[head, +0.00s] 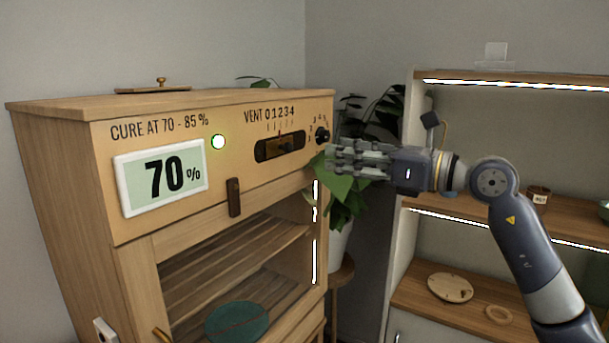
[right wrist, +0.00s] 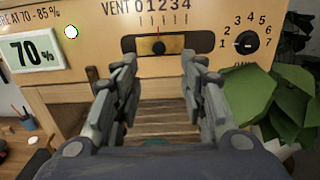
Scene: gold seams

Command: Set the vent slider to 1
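The vent slider (head: 280,147) sits in a dark slot on the wooden cabinet's front panel, under the label "VENT 0 1 2 3 4". In the right wrist view its small dark knob (right wrist: 158,47) with a red pointer stands left of the slot's middle, near the 1 and 2 marks; the exact mark is hard to tell. My right gripper (head: 335,158) is in front of the panel's right end. In the right wrist view the gripper (right wrist: 160,90) has its fingers spread, one on each side below the slot, with nothing between them. My left gripper is not in view.
A numbered dial (right wrist: 246,42) is right of the slot. The display (head: 163,177) reads 70%, beside a lit green lamp (head: 218,142). A wooden handle (head: 234,197) juts out below. A leafy plant (head: 345,190) stands right of the cabinet, near my right gripper; shelves (head: 450,290) are further right.

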